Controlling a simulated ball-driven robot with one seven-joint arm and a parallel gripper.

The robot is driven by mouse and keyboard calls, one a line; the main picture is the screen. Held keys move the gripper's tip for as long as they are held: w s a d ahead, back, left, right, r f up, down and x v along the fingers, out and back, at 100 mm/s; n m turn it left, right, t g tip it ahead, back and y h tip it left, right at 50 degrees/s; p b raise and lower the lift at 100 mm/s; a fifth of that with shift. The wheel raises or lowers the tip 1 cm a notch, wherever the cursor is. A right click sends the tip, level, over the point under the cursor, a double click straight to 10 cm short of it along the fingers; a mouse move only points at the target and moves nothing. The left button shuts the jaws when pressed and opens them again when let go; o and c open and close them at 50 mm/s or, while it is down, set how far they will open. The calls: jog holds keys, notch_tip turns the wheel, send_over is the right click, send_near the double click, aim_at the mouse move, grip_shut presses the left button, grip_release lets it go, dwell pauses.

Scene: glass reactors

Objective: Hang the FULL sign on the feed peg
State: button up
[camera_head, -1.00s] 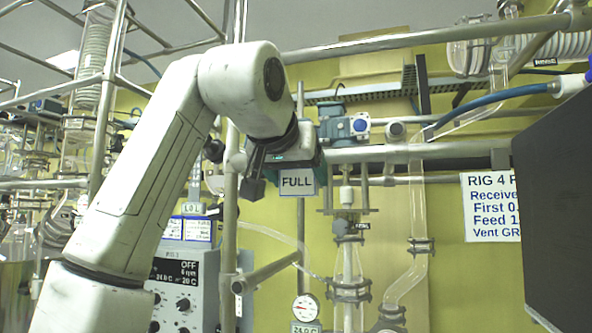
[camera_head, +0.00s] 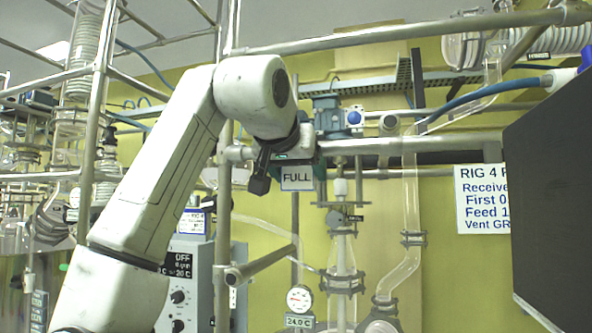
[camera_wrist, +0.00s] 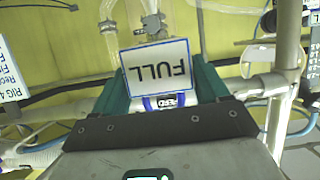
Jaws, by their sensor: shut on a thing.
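The FULL sign (camera_head: 297,178) is a small white plate with black letters, hanging upright below my gripper (camera_head: 300,152) in the head view. In the wrist view the sign (camera_wrist: 158,66) appears upside down between the two green fingers of my gripper (camera_wrist: 163,78). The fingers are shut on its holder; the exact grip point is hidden. A blue-edged label (camera_wrist: 171,101), apparently reading FEED, shows just below the sign in the wrist view. The feed peg itself I cannot make out, nor whether the sign touches it.
A horizontal metal rail (camera_head: 410,145) runs right from beside my gripper. A blue-capped motor unit (camera_head: 335,118) sits just above it. Glass tubing (camera_head: 411,215) and a round gauge (camera_head: 299,298) are below. A dark panel (camera_head: 555,200) blocks the right side.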

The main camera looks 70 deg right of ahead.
jog(key=shift+w+d+f, duration=0.1)
jog(key=shift+w+d, duration=0.05)
jog(key=shift+d, duration=1.35)
jog(key=shift+w+d+f, duration=0.1)
jog(key=shift+d, duration=1.4)
jog(key=shift+d+f, duration=0.1)
jog(key=shift+f, duration=0.4)
jog(key=o, duration=1.1)
jog(key=shift+c, duration=0.2)
jog(key=shift+c, duration=1)
jog(key=shift+v, duration=3.55)
